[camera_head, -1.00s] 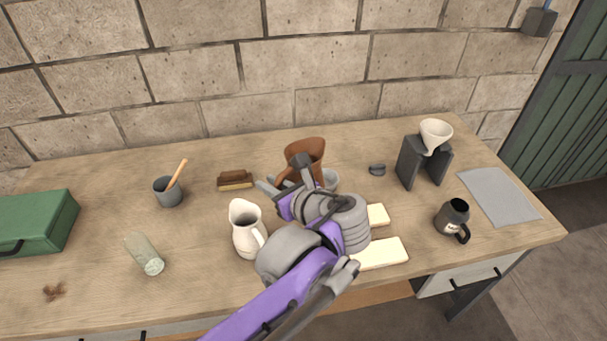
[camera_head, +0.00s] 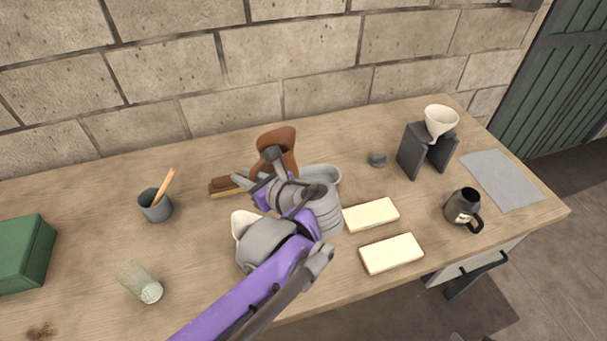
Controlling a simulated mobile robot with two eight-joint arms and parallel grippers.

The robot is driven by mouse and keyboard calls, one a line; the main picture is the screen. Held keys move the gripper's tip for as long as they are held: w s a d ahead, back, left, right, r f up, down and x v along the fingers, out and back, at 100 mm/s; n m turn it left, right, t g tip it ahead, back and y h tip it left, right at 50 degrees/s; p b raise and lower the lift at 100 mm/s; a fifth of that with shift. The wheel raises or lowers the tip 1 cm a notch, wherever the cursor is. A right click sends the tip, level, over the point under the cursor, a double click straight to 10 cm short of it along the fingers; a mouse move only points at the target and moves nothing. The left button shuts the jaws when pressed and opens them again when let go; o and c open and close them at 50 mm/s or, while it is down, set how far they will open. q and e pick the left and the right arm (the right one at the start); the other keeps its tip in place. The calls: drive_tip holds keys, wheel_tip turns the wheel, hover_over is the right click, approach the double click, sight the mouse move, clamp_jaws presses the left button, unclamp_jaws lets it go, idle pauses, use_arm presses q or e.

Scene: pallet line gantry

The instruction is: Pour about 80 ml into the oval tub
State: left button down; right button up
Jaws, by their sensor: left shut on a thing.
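A brown leather-coloured jug (camera_head: 277,140) stands out behind my left gripper (camera_head: 261,172), which is shut on it. Its rim shows at the top; its lower part is hidden by the gripper, so I cannot tell whether it touches the table or how far it tilts. The oval tub (camera_head: 328,176), pale grey, is on the table just right of the jug, partly hidden by my left wrist. No liquid shows in either. My right gripper is not in view.
A white pitcher (camera_head: 239,222) is mostly hidden behind my left arm. A brush (camera_head: 222,187), a grey cup (camera_head: 155,207) and a lying glass (camera_head: 140,282) are to the left. Two cream blocks (camera_head: 371,215), a dark mug (camera_head: 463,207) and a funnel stand (camera_head: 415,152) are to the right.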

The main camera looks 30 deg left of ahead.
use_arm(q)
drive_tip(key=f, duration=0.3)
drive_tip(key=shift+a+f+b, duration=0.1)
drive_tip(key=shift+a+b, duration=0.25)
drive_tip(key=shift+a, duration=0.05)
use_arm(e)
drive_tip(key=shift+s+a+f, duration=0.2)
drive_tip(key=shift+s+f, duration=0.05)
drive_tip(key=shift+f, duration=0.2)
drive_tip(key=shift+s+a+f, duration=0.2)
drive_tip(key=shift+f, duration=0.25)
use_arm(q)
drive_tip(key=shift+w, duration=0.1)
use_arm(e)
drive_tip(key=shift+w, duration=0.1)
